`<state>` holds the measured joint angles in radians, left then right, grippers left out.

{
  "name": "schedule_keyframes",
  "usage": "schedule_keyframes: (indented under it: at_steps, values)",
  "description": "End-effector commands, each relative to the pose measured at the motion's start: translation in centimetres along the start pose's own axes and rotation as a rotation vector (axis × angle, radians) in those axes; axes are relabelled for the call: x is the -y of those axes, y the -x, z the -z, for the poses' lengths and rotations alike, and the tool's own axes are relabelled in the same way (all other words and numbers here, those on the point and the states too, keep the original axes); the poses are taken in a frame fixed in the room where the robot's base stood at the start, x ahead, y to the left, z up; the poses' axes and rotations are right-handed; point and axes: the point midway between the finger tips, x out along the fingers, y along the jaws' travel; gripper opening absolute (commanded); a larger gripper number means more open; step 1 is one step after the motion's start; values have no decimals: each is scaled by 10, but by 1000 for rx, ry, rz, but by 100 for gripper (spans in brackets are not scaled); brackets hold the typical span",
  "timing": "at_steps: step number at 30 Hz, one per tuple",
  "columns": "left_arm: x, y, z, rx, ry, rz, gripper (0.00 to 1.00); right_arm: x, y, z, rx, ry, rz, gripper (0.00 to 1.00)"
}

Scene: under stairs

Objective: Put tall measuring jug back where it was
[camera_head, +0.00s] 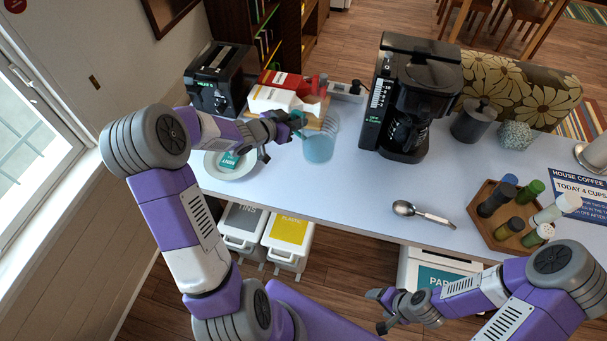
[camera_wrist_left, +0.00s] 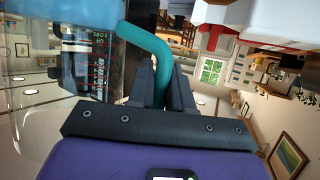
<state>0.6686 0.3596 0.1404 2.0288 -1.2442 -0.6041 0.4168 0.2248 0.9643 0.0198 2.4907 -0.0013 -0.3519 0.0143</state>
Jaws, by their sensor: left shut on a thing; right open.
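The tall measuring jug (camera_head: 320,146) is clear with a blue tint and a teal handle. It stands at the back left of the counter, in front of the red and white box. My left gripper (camera_head: 283,128) is shut on the jug's handle, which also shows between the fingers in the left wrist view (camera_wrist_left: 150,50). The jug's body (camera_wrist_left: 75,15) fills the top left of that view. Whether its base touches the counter I cannot tell. My right gripper (camera_head: 381,310) is open and empty, low in front of the counter.
A white plate (camera_head: 214,171) with a teal item lies left of the jug. A toaster (camera_head: 220,78) and a red and white box (camera_head: 285,92) stand behind. A coffee maker (camera_head: 410,95) stands to the right. A spoon (camera_head: 422,213) and a wooden tray (camera_head: 480,222) lie further right. The middle counter is clear.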

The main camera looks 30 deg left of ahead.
Motion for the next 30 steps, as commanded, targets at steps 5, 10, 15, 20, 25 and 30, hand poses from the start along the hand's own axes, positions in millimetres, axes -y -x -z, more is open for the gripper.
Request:
schedule_keyframes:
  at_steps: [5, 10, 15, 20, 25, 30]
  values:
    - [20, 19, -15, -2, -9, -26, 0, 3, 7, 0, 0, 0, 0, 71]
    - [24, 21, -29, -2, -11, -37, 0, 2, 5, 0, 0, 0, 0, 71]
    - [24, 8, -60, -2, -10, -39, 0, -1, -3, 0, 0, 0, 0, 71]
    - [24, 1, -77, -3, -13, -37, 0, -2, -6, 0, 0, 0, 0, 71]
    - [24, -3, -87, -3, -13, -37, 0, -3, -8, 0, 0, 0, 0, 71]
    - [24, -12, -110, -3, -13, -38, 0, -4, -12, 0, 0, 0, 0, 71]
